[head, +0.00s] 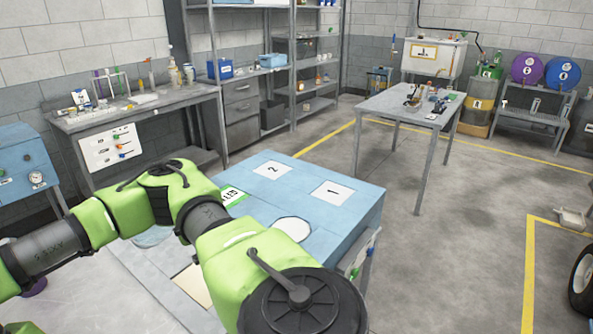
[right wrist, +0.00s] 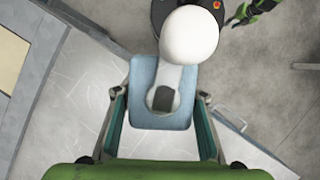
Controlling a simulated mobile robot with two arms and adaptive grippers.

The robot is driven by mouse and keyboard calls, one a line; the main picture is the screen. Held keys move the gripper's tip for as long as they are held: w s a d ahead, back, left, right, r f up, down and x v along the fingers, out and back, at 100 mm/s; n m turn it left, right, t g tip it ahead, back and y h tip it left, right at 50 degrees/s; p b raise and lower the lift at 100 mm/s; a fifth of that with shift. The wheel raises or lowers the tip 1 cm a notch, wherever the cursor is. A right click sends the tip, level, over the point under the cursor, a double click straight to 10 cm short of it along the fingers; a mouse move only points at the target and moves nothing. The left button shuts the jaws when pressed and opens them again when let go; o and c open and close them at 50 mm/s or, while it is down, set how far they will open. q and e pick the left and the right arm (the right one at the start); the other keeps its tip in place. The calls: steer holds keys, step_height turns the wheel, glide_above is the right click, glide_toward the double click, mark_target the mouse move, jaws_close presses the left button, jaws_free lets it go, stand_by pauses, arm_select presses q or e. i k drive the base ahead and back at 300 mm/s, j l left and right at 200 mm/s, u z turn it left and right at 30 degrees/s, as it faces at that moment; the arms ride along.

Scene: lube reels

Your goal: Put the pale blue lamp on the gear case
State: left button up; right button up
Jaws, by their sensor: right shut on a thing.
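The pale blue lamp shows in the right wrist view: a flat pale blue base (right wrist: 150,119) with a white round globe (right wrist: 189,36) at its far end. My right gripper (right wrist: 161,125) is shut on it, one finger on each side of the base. The lamp is not seen in the head view. A large light blue block (head: 300,174) with white labels "1" and "2" fills the middle of the head view; I cannot tell whether it is the gear case. A green arm crosses the head view from the left, and no gripper shows there.
A blue box with a gauge (head: 22,165) stands at the far left. A grey bench (head: 137,113) with bottles and tubes is behind it. A grey table (head: 400,101) with small parts stands at the back. The floor right of the blue block is open, with a wheel (head: 583,278) at the edge.

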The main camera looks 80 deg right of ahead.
mark_target(315, 209)
steer(key=l+z, duration=0.1)
steer(key=z, duration=0.3)
steer(key=l+z, duration=0.1)
steer(key=z, duration=0.3)
steer(key=l+z, duration=0.1)
steer(key=z, duration=0.3)
steer(key=l+z, duration=0.1)
steer(key=z, duration=0.25)
steer(key=i+l, duration=0.25)
steer(key=l, duration=0.15)
steer(key=i+l, duration=0.25)
steer(key=l, duration=0.2)
steer(key=i+l+z, duration=0.1)
steer(key=i+l, duration=0.15)
steer(key=l, duration=0.15)
